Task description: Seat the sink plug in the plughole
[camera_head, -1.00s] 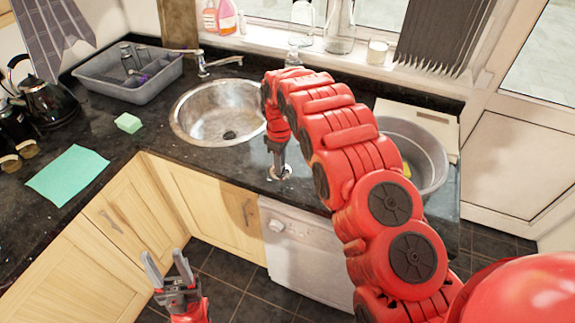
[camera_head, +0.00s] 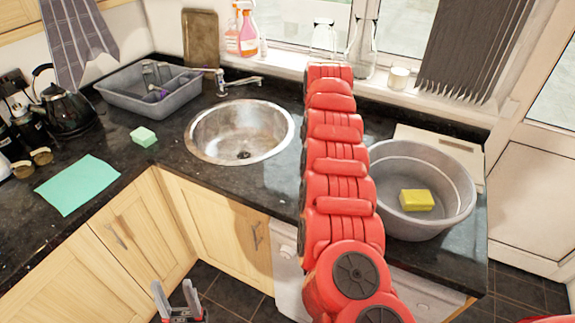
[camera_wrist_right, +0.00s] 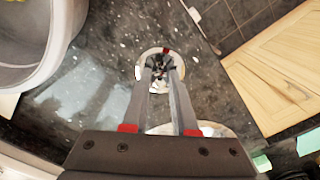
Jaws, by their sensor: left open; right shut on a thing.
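The steel sink (camera_head: 207,131) is set in the dark counter left of my right arm. Its dark plughole (camera_head: 243,155) is open at the bottom of the bowl. In the right wrist view the sink plug (camera_wrist_right: 143,68) is a pale round disc with a dark centre, at the tips of my right gripper (camera_wrist_right: 160,72). The fingers are shut on its middle part. How high the plug is above the counter I cannot tell. In the head view my right arm hides the right gripper and the plug. My left gripper (camera_head: 173,292) is open and empty, low in front of the cupboards.
A grey basin (camera_head: 455,200) with a yellow sponge (camera_head: 416,200) stands right of my right arm. The tap (camera_head: 232,82) is behind the sink. A grey tray (camera_head: 140,104), green sponge (camera_head: 143,137), green cloth (camera_head: 77,184) and kettle (camera_head: 66,110) are to the left.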

